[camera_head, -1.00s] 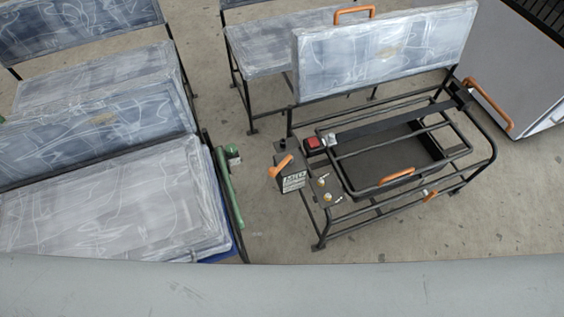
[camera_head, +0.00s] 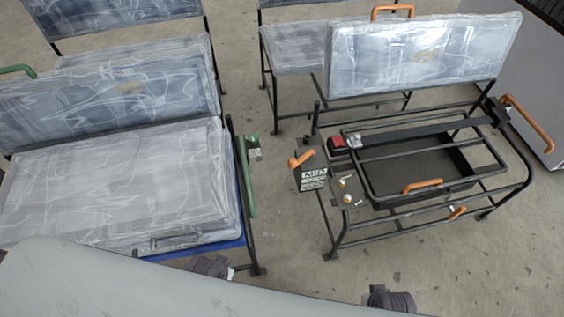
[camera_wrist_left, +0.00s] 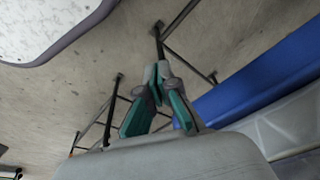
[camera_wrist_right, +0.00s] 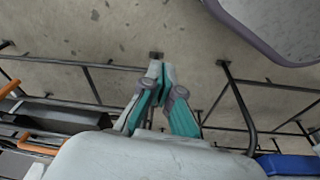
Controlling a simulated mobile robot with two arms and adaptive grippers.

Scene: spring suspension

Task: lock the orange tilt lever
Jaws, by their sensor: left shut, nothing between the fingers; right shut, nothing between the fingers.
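In the head view an orange lever (camera_head: 301,158) sticks up at an angle from a small dark box with a white label (camera_head: 313,178), at the near left corner of the black-framed seat base (camera_head: 340,240). I cannot tell whether this lever is locked. My left gripper (camera_wrist_left: 158,78) is shut and empty, over the floor beside thin black legs in the left wrist view. My right gripper (camera_wrist_right: 161,75) is shut and empty, near black frame bars in the right wrist view. Both grippers are apart from the lever; their fingertips do not show in the head view.
Plastic-wrapped seats (camera_head: 110,180) stand at left, with a green lever (camera_head: 246,175). Concrete floor (camera_head: 285,235) is free between them.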

